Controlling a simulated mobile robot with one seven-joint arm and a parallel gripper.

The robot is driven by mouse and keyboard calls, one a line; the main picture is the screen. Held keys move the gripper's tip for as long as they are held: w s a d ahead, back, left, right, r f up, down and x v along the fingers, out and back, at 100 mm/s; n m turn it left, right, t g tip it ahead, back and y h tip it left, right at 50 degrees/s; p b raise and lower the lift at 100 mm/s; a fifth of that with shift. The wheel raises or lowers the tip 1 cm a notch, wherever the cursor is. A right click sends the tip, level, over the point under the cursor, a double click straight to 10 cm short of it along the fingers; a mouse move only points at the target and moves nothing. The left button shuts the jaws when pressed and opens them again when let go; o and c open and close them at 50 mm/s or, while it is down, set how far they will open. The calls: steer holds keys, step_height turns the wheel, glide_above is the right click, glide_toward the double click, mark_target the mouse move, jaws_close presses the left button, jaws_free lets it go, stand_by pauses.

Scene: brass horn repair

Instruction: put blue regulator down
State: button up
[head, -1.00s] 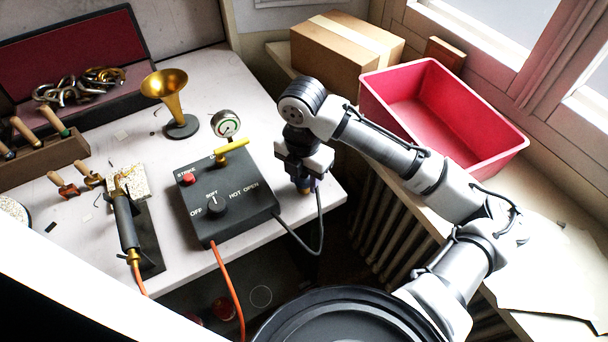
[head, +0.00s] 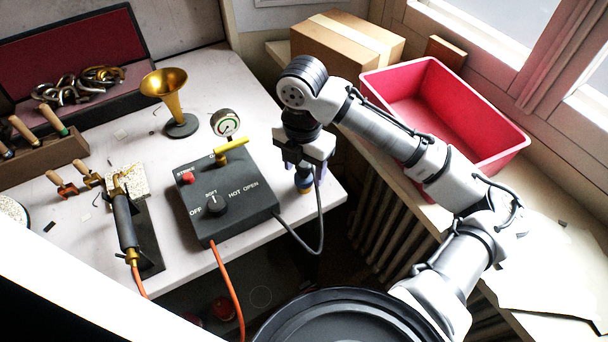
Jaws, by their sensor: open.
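The blue regulator (head: 303,180) stands at the right end of the white workbench, right of the dark control box. It looks upright, with a brass-coloured foot on the bench top. My gripper (head: 303,168) points down directly above it. The jaws are open, with the fingertips close around or just above its top. The gripper body hides the regulator's upper part, and I cannot tell whether the fingers touch it.
The control box (head: 228,192) with its yellow-handled valve and gauge (head: 225,123) stands close on the left. A grey hose (head: 318,235) loops up beside my gripper. A brass horn bell (head: 166,90) stands behind. A red bin (head: 440,115) lies right, beyond the bench edge.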

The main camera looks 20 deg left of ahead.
step_height(320, 180, up, 9)
steer(key=shift+a+f, duration=0.1)
stand_by(0.6)
